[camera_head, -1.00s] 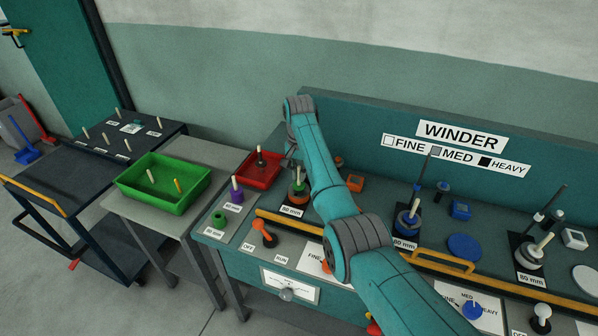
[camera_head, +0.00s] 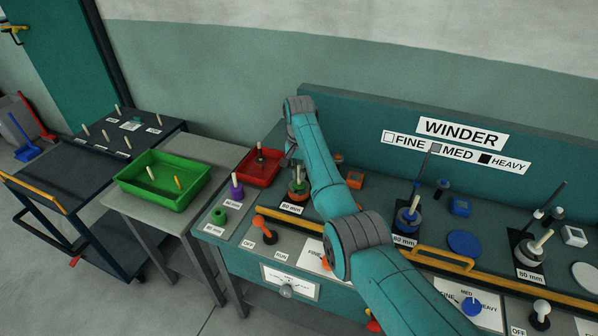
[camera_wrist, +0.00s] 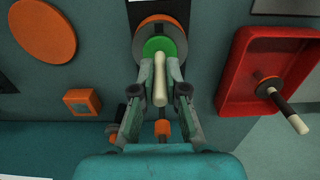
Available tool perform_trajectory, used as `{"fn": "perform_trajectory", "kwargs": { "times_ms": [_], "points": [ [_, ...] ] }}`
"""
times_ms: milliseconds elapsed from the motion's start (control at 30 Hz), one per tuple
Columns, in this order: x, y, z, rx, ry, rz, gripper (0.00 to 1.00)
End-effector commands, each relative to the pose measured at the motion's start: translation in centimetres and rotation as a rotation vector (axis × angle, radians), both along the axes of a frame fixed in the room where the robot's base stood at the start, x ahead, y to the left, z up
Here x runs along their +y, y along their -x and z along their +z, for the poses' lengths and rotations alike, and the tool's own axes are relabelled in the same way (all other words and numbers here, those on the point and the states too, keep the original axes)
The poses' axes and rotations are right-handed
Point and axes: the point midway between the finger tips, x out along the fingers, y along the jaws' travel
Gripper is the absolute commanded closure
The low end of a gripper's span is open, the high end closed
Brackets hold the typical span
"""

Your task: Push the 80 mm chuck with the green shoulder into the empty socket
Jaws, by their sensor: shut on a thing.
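The chuck with the green shoulder (camera_wrist: 156,46) and a cream stem stands at the leftmost winder station, over a grey disc with an orange edge (camera_wrist: 155,20) on a black plate. In the head view its stem (camera_head: 299,173) rises beside my arm, behind an "80 mm" label (camera_head: 291,209). My gripper (camera_wrist: 160,84) is shut on the chuck, its fingers on either side of the cream stem. The socket is hidden beneath the chuck, so I cannot tell how deep the chuck sits.
A red tray (camera_wrist: 221,98) with a dark, cream-tipped spindle (camera_wrist: 282,104) lies beside the station. An orange box (camera_wrist: 82,102) and orange disc (camera_wrist: 43,30) are on the other side. A purple chuck (camera_head: 236,191), a green ring (camera_head: 219,216) and a yellow rail (camera_head: 290,228) are nearby.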

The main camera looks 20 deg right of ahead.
Motion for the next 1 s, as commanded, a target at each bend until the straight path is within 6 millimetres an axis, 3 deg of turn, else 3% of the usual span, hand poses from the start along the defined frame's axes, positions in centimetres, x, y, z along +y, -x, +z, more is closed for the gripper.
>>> {"fn": "perform_trajectory", "kwargs": {
  "times_ms": [100,133,233,667,1000],
  "points": [
    [0.0,0.1,-0.2,0.003,0.000,0.000,1.00],
    [0.0,0.1,-0.2,0.003,0.000,0.000,0.83],
    [0.0,0.1,-0.2,0.003,0.000,0.000,0.58],
    [0.0,0.0,0.7,0.001,0.000,0.000,0.58],
    [0.0,0.0,7.0,-0.001,0.000,0.000,0.58]
  ]
}}
